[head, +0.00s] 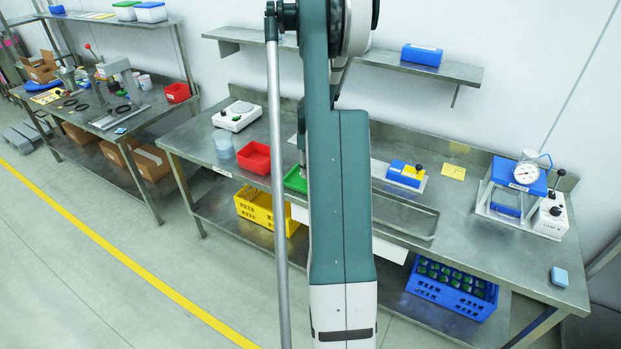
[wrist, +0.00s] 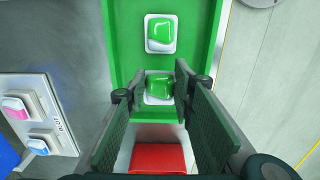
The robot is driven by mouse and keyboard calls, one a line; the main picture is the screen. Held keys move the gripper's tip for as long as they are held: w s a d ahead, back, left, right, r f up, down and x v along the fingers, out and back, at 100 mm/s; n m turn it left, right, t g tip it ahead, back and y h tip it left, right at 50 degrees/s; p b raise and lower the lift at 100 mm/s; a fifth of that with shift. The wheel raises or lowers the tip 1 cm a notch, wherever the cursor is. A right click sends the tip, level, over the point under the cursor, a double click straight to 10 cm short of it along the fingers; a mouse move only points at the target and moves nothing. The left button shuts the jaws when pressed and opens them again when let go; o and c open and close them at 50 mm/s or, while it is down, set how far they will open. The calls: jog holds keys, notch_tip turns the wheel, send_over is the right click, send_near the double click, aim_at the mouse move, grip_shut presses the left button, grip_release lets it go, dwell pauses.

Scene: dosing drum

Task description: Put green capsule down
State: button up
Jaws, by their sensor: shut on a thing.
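A green capsule (wrist: 159,87) with a white base sits between the fingertips of my gripper (wrist: 157,85) in the wrist view. My gripper is shut on it, over the green tray (wrist: 125,40). Whether its base touches the tray floor I cannot tell. A second green capsule (wrist: 160,34) lies in the same tray, farther up the picture. In the head view the green tray (head: 296,181) shows only in part, left of my arm. My arm hides most of my gripper there, and the held capsule does not show.
A red bin (head: 254,158) stands left of the green tray. A red and white thing (wrist: 158,158) shows between my fingers. A pale plate (wrist: 38,115) with pink and blue pieces lies left in the wrist view.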

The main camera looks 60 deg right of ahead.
jog(key=shift+f, duration=1.85)
jog(key=shift+f, duration=0.2)
jog(key=o, duration=0.7)
jog(key=shift+r, duration=0.15)
notch_tip(320, 180, up, 12)
jog(key=shift+r, duration=0.1)
